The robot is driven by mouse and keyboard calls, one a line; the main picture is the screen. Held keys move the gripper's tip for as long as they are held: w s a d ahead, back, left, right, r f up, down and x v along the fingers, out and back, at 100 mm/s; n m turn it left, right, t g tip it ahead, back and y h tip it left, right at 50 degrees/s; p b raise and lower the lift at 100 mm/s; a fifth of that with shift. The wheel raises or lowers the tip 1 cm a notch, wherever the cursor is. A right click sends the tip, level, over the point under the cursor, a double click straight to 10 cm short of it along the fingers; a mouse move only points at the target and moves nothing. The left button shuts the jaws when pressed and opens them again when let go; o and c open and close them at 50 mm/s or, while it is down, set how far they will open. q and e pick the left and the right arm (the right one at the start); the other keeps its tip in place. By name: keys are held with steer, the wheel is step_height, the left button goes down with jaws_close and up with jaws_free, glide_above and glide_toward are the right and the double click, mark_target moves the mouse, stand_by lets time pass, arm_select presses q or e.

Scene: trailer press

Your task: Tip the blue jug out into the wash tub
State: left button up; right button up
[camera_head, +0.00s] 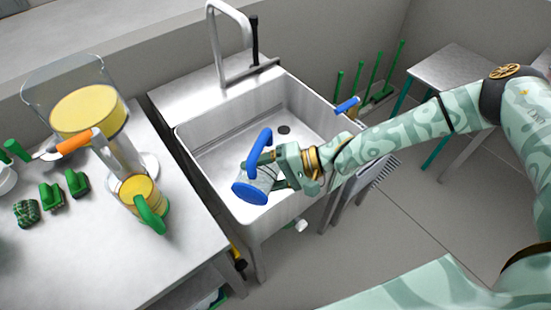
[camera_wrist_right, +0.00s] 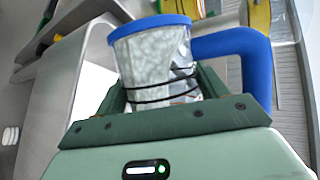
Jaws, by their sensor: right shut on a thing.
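The blue jug (camera_head: 268,172) has a see-through body with a blue handle (camera_head: 259,148) and a solid-looking blue end (camera_head: 250,191). My right gripper (camera_head: 284,166) is shut on its body and holds it over the wash tub (camera_head: 219,156), a deep steel sink basin. The jug is tilted, with its blue end toward the lower left. In the right wrist view the jug (camera_wrist_right: 152,65) sits between the fingers, its blue handle (camera_wrist_right: 235,48) to the right. I cannot tell whether anything is left inside. My left gripper is out of view.
A faucet (camera_head: 211,35) rises behind the basin, whose drain (camera_head: 284,129) is bare. The left counter (camera_head: 75,245) holds a large container of yellow liquid (camera_head: 88,110), a green-handled jug (camera_head: 139,190) and several green items. Green rods (camera_head: 375,75) stand right of the sink.

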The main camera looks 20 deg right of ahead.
steer(key=shift+w+d+r+m+y, duration=0.2)
steer(key=shift+w+r+m+y, duration=0.1)
steer(key=shift+r, duration=0.2)
